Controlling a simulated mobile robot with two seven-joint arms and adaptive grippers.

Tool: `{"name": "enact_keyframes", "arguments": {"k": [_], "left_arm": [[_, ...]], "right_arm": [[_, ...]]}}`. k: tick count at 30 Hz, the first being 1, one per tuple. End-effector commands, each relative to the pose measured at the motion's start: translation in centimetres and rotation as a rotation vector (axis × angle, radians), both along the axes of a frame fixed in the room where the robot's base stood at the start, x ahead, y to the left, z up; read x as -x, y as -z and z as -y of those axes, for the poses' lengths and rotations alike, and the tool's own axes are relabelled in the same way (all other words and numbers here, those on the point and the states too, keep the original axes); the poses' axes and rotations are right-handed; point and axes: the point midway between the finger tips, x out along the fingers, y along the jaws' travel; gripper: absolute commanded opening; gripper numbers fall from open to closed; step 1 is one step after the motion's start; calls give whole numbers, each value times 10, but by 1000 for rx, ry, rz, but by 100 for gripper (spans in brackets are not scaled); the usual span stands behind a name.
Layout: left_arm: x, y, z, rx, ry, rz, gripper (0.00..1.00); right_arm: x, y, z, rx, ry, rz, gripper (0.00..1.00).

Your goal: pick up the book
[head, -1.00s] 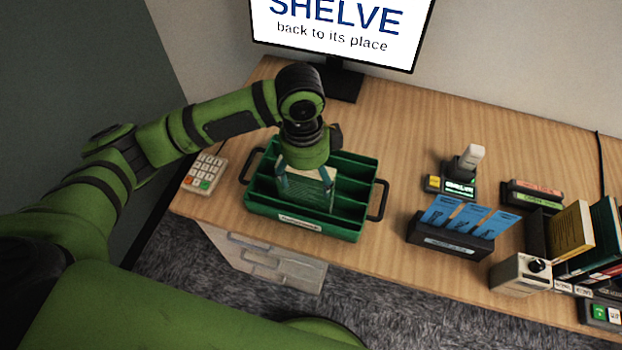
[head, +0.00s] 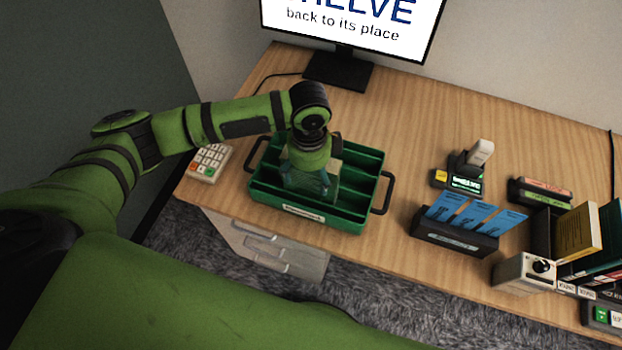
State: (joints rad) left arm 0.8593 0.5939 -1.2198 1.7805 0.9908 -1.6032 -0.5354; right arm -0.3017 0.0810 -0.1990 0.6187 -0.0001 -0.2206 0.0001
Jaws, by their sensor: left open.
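My right gripper is not in view.
A monitor (head: 350,18) reading "back to its place" stands behind the tray. A keypad (head: 209,162) is left of it. To the right are a scanner in its dock (head: 468,165), a black holder (head: 453,238) with blue cards, and upright books (head: 577,233) beside a knobbed box (head: 525,272).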

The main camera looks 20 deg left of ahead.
Motion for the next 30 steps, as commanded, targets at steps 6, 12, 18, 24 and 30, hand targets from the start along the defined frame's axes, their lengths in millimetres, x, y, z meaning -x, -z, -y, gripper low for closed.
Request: {"name": "enact_keyframes", "arguments": {"k": [6, 12, 18, 24, 30], "left_arm": [[0, 0, 0, 0, 0, 0, 10], [0, -1, 1, 1, 0, 1, 0], [0, -3, 1, 2, 0, 1, 0], [-2, -33, 1, 4, 1, 7, 0], [-1, -73, 1, 3, 1, 5, 0]], "right_arm": [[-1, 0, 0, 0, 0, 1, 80], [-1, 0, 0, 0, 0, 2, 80], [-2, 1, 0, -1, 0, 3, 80], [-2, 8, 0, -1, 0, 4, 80], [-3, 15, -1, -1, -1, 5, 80]]}}
